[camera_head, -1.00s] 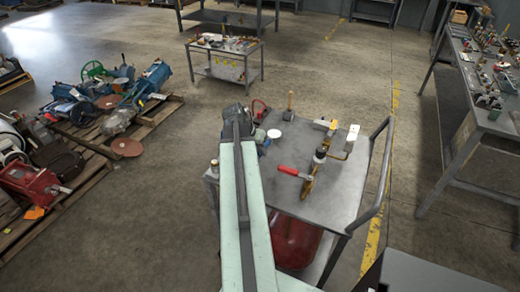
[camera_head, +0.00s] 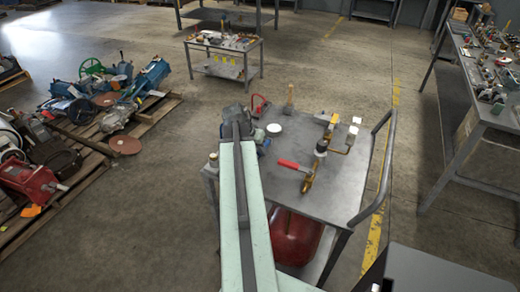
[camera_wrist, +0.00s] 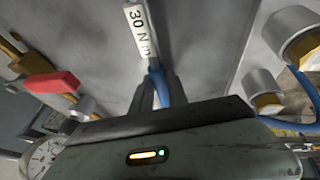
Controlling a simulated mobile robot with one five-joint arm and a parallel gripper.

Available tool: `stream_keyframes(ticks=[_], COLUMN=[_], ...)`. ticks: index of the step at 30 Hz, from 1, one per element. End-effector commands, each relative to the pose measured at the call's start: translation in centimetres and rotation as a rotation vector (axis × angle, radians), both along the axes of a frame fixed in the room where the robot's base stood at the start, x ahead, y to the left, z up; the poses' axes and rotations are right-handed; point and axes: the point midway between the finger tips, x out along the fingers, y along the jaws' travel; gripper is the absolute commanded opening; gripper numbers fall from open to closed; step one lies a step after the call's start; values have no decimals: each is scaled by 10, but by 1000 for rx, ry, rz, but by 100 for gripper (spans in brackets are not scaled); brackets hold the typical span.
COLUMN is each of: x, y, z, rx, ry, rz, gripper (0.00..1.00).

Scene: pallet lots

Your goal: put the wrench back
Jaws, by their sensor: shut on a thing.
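My gripper (camera_wrist: 157,92) is shut on a slim thing with a blue part and a white label reading "30 N m", which I take for the wrench (camera_wrist: 140,32). It points away from the jaws over a grey metal surface; I cannot tell whether it touches that surface. In the head view my arm reaches over the left side of a grey trolley (camera_head: 335,200). The arm's end hides the jaws and the wrench there.
A red-handled valve assembly (camera_head: 292,165) stands on the trolley; its red handle also shows in the wrist view (camera_wrist: 50,82). A gauge (camera_wrist: 42,155) and metal fittings (camera_wrist: 293,32) flank my gripper. A loaded pallet (camera_head: 90,150) is left, a bench (camera_head: 490,125) right. The trolley's front right top is clear.

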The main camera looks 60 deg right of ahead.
Motion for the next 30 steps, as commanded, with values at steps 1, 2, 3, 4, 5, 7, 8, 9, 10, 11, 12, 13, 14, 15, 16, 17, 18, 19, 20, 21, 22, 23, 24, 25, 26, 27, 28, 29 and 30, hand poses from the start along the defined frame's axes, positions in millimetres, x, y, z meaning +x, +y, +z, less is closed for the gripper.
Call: stream_keyframes(ticks=[1,2,3,4,5,7,8,9,10,11,12,13,14,15,16,17,18,19,20,21,22,23,24,25,26,27,28,29,30], x=[0,0,0,0,0,0,0,0,0,0,1,1,1,1,1,1,1,1,1,1,1,2,2,2,3,4,4,5,6], y=[0,0,0,0,0,0,0,0,0,0,0,0,0,0,0,0,0,0,1,1,1,1,2,3,4,6,8,10,13], z=[-2,-3,-3,-4,-4,-6,-6,-5,-5,-5,-5,-5,-5,-5,-5,-5,-5,-5,-5,-5,-4,-2,1,4,8,14,19,24,31], rx=[0,0,0,0,0,-1,-1,-1,0,0,0,0,0,0,0,0,0,0,0,0,0,0,1,1,1,1,1,1,0], ry=[0,0,0,0,0,0,0,0,0,0,0,-1,-1,-1,-1,-1,-1,-1,-1,-1,-1,-1,-1,-1,-1,-1,0,0,0], rz=[0,0,0,0,1,1,1,1,1,1,1,1,1,1,1,1,1,1,2,2,2,2,3,3,3,3,3,3,2], gripper=[0,0,0,0,0,0,22,33,42,45,45,45,45,45,45,45,45,45,45,45,45,45,45,45,45,45,45,45,45])
